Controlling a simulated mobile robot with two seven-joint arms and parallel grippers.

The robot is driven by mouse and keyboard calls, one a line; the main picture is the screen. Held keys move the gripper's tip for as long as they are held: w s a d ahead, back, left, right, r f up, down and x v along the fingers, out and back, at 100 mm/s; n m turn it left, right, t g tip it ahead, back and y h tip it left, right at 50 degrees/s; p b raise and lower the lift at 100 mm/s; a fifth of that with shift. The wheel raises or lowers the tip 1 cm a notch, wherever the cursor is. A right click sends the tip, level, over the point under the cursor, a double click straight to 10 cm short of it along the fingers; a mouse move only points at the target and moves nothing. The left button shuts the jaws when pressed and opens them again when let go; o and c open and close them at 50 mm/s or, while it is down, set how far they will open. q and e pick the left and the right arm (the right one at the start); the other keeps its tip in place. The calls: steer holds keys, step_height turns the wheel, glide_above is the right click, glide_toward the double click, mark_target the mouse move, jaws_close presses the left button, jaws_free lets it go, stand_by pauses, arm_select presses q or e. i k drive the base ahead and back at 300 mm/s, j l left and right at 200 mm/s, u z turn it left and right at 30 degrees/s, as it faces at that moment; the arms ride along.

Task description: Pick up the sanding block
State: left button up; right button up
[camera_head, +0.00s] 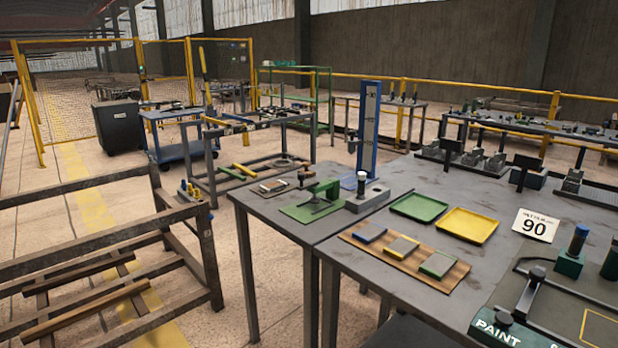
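Three flat blocks lie in a row on a wooden board (352,240) on the near grey table. One has a blue edge (369,232), one a yellow edge (402,247) and one a green edge (438,264). They look like sanding blocks, with greyish tops, but I cannot tell which one the task names. All three lie flat, apart from each other, with nothing on top of them. Neither of my grippers is in view.
Behind the board lie a green tray (418,207) and a yellow tray (467,225), both empty. A green press (319,197) and a tall blue gauge (368,135) stand to the left. A "90" sign (537,226) and a PAINT fixture (500,328) are right.

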mark_target(309, 173)
steer(key=i+j, duration=1)
steer(key=j, duration=0.2)
steer(key=i+j+u, duration=0.1)
steer(key=i+j, duration=0.5)
steer(key=j, duration=0.2)
